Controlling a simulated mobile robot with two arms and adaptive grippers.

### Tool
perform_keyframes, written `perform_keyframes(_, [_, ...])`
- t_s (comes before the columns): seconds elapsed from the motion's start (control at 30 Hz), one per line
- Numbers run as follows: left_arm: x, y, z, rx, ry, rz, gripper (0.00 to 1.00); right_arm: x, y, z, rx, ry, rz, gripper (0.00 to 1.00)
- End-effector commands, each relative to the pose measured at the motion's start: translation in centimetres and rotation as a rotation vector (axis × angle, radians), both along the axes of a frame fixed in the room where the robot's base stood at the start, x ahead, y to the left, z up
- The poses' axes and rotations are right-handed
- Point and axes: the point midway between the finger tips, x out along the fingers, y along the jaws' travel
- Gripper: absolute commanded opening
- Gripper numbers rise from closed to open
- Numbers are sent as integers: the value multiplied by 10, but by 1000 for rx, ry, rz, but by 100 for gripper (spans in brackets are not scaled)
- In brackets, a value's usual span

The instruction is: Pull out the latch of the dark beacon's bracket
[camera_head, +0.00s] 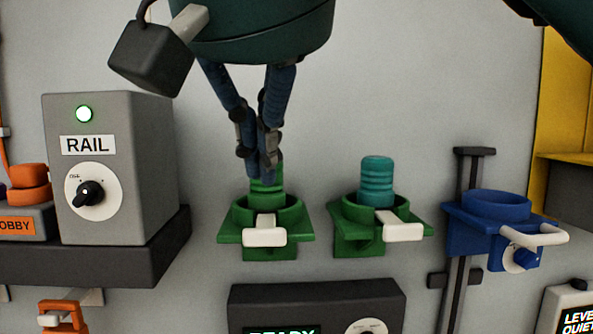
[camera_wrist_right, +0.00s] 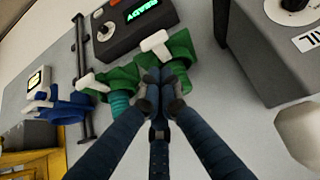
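Two green brackets stand out from the wall. The right bracket (camera_head: 357,242) holds the dark teal ribbed beacon (camera_head: 376,180) upright; its white latch (camera_head: 400,231) sits at the front right. In the right wrist view the teal beacon (camera_wrist_right: 119,103) and this latch (camera_wrist_right: 93,83) show left of my fingers. The left bracket (camera_head: 232,232) holds a lighter green beacon (camera_head: 266,188), with a white latch (camera_head: 264,236) at its front. My right gripper (camera_head: 265,165) is shut, fingertips together in front of the green beacon and partly hiding it. I cannot tell whether they touch it. My left gripper is out of view.
A grey RAIL box (camera_head: 140,165) on a dark shelf (camera_head: 90,265) stands to the left. A blue bracket (camera_head: 497,222) with a white handle sits on a dark vertical rail to the right. A dark display box (camera_head: 315,295) is below the green brackets.

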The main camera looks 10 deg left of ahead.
Motion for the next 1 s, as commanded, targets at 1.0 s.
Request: perform_keyframes(1.0, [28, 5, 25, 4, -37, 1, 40, 49, 14, -70, 1, 1, 1, 0])
